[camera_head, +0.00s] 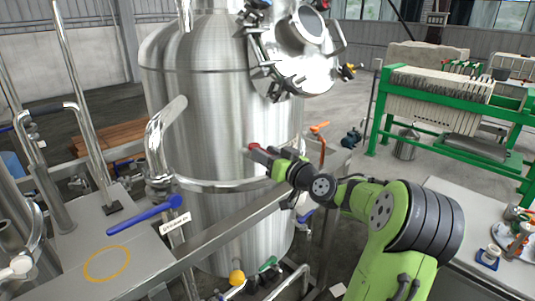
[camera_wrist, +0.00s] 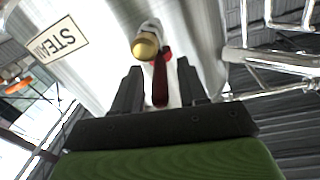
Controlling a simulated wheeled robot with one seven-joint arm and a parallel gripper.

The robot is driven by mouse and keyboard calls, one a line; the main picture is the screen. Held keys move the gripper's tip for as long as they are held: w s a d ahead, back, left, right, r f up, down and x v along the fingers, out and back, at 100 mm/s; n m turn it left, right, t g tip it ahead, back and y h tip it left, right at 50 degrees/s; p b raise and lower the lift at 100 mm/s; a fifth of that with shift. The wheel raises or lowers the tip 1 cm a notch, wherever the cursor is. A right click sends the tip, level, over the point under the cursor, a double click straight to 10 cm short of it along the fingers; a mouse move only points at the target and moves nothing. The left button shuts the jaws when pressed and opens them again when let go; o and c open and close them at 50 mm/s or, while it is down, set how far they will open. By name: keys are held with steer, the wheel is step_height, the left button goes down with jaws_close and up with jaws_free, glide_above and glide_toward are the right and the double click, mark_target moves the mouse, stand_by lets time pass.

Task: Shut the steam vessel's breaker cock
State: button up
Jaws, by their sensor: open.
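The steam vessel is a tall brushed-steel tank (camera_head: 210,110) in the middle of the head view. Its wall carries a tilted "STEAM" label (camera_wrist: 57,40) in the wrist view. The breaker cock shows there as a small fitting with a brass-coloured round end (camera_wrist: 145,46) and a dark red lever (camera_wrist: 160,82). My gripper (camera_wrist: 158,72) is open, with one black finger on each side of the lever and gaps visible beside it. In the head view my gripper (camera_head: 272,156) is at the tank's front wall, and a bit of red (camera_head: 254,147) shows at its tip; the rest of the cock is hidden.
A steel rail (camera_head: 235,186) curves round the tank below my gripper. An orange-handled valve (camera_head: 320,127) stands to the right. A blue lever (camera_head: 145,214) lies over the steel bench at left. A green-framed filter press (camera_head: 440,100) stands at back right.

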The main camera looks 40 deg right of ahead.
jaws_close()
